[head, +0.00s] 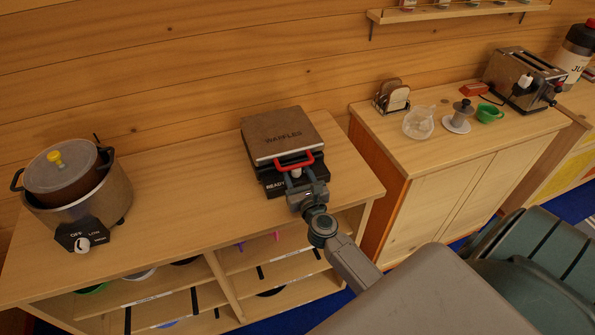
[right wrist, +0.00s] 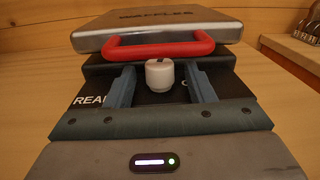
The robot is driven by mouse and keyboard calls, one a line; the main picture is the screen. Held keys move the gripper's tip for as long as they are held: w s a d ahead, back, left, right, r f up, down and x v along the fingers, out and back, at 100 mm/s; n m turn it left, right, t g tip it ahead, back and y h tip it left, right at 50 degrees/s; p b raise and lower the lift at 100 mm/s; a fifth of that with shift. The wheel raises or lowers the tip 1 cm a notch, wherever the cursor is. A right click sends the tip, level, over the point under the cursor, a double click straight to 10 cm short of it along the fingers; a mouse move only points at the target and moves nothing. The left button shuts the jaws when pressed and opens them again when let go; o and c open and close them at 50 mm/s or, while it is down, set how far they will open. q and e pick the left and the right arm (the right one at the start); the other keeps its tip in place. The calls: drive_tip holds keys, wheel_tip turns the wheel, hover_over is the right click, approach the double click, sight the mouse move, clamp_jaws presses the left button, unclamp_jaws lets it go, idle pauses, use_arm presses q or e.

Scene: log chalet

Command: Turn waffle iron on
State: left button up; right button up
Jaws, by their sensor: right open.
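The waffle iron (head: 283,137) stands on the wooden counter with its metal lid down and a red handle (head: 298,161) at the front. In the right wrist view its lid (right wrist: 150,28) and red handle (right wrist: 158,44) show above my fingers. A white knob (right wrist: 159,73) sits on the black front panel below the handle. My right gripper (right wrist: 158,90) is open, with one finger on each side of the knob and a gap to it on both sides. In the head view the gripper (head: 297,180) is at the iron's front. Part of the panel lettering is hidden by the fingers. My left gripper is not in view.
A slow cooker (head: 75,185) with a dial stands at the counter's left end. The counter between it and the iron is clear. A cabinet (head: 440,190) at right holds a toast rack (head: 393,95), glass jug (head: 418,122), green cup (head: 489,113) and toaster (head: 524,78).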

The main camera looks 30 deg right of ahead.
drive_tip(key=shift+w, duration=0.35)
drive_tip(key=shift+d, duration=0.1)
drive_tip(key=shift+c, duration=0.7)
drive_tip(key=c, duration=0.8)
drive_tip(key=shift+w+a+m+g+h, duration=0.15)
drive_tip(key=shift+m+g+h, duration=0.25)
drive_tip(key=shift+m+h, duration=0.5)
drive_tip(key=shift+a+m+g+h+b, duration=0.15)
drive_tip(key=shift+m+g+h+b, duration=0.3)
drive_tip(key=shift+h, duration=0.35)
drive_tip(key=shift+m+g+h+b, duration=0.55)
drive_tip(key=shift+m+h+b, duration=0.1)
drive_tip(key=shift+h, duration=0.45)
drive_tip(key=shift+m+g+h, duration=0.3)
drive_tip(key=shift+h, duration=0.1)
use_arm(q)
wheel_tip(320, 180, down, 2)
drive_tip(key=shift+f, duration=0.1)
use_arm(e)
drive_tip(key=shift+r, duration=0.1)
